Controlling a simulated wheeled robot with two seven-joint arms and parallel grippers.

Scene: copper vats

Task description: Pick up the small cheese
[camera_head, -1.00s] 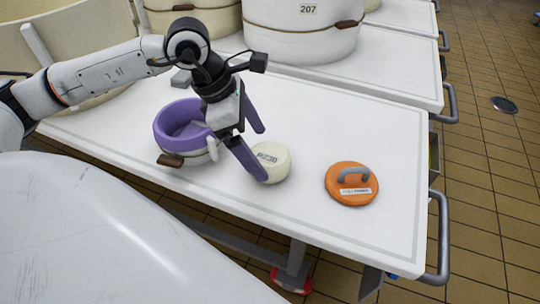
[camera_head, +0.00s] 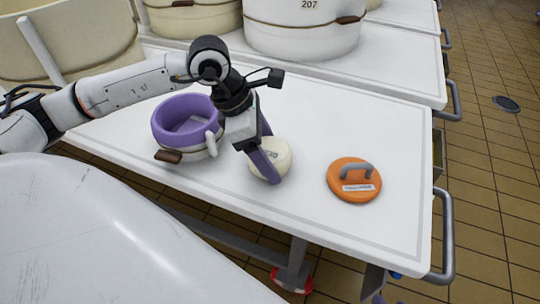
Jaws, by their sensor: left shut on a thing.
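The small cheese (camera_head: 283,152) is a round cream-white piece with dark print on its top. It sits on the white table (camera_head: 385,125), right of a purple-lined mould. My left gripper (camera_head: 268,160) comes down over it from the upper left and is shut on it, with one purple finger across its near side. The other finger is mostly hidden behind the cheese and the gripper body. The cheese looks to be at table height; I cannot tell whether it is lifted. My right gripper is not in view.
The purple and white mould (camera_head: 183,122) stands close left of my gripper. An orange lid (camera_head: 354,180) with a grey handle lies to the right. Large white vats (camera_head: 303,28) stand behind.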

